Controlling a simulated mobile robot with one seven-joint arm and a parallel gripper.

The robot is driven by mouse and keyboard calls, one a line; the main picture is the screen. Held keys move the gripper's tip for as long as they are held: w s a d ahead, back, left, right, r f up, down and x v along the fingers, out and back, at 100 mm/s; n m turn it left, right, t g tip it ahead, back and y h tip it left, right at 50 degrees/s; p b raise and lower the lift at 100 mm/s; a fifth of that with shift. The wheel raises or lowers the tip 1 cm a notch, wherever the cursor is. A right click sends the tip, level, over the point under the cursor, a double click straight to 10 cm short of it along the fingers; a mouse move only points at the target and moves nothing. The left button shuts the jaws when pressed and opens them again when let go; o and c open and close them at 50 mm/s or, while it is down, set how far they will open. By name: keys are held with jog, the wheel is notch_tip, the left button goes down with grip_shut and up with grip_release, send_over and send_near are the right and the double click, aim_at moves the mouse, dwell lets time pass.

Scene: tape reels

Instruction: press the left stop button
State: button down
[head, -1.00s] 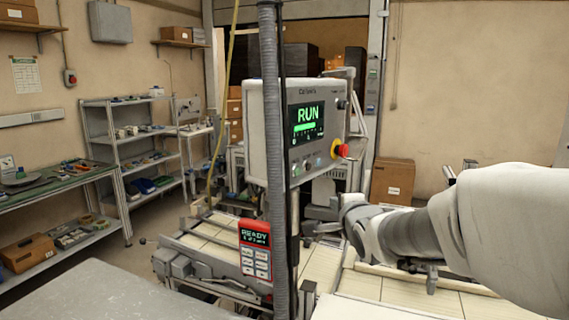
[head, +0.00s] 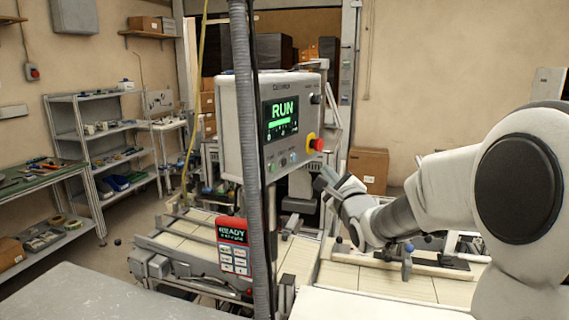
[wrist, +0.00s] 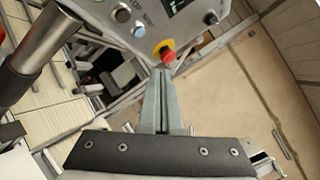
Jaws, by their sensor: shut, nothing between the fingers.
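The grey control box (head: 238,135) stands at the centre of the head view with its screen reading RUN. A red mushroom stop button (head: 317,144) on a yellow collar sits at the right of its face. In the wrist view the stop button (wrist: 168,57) shows just beyond my fingertips. My gripper (head: 324,178) is shut and empty, a little below the button in the head view. In the wrist view my shut fingers (wrist: 163,72) point at the button; I cannot tell whether they touch it. No second such box is in view.
A hanging grey hose (head: 242,90) crosses in front of the box's left part. A red keypad (head: 233,245) reading READY is below it. Another small red button (head: 33,72) is on the wall at far left. Conveyors (head: 380,282) lie below my arm.

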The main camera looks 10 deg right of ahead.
aim_at(284, 162)
jog(key=w+a+b, duration=0.1)
jog(key=w+a, duration=0.4)
jog(key=a, duration=0.2)
jog(key=shift+w+b, duration=0.3)
jog(key=shift+b, duration=0.1)
jog(key=shift+f, duration=0.1)
dwell(1.8)
jog(key=shift+w+a+b, duration=0.25)
jog(key=shift+b, duration=0.1)
jog(key=shift+w+a+b, duration=0.25)
jog(key=shift+a+b, duration=0.05)
dwell(0.6)
dwell(0.3)
jog(key=shift+s+d+b, duration=0.45)
jog(key=shift+s+d, duration=0.05)
jog(key=shift+d, duration=0.1)
jog(key=shift+d, duration=0.1)
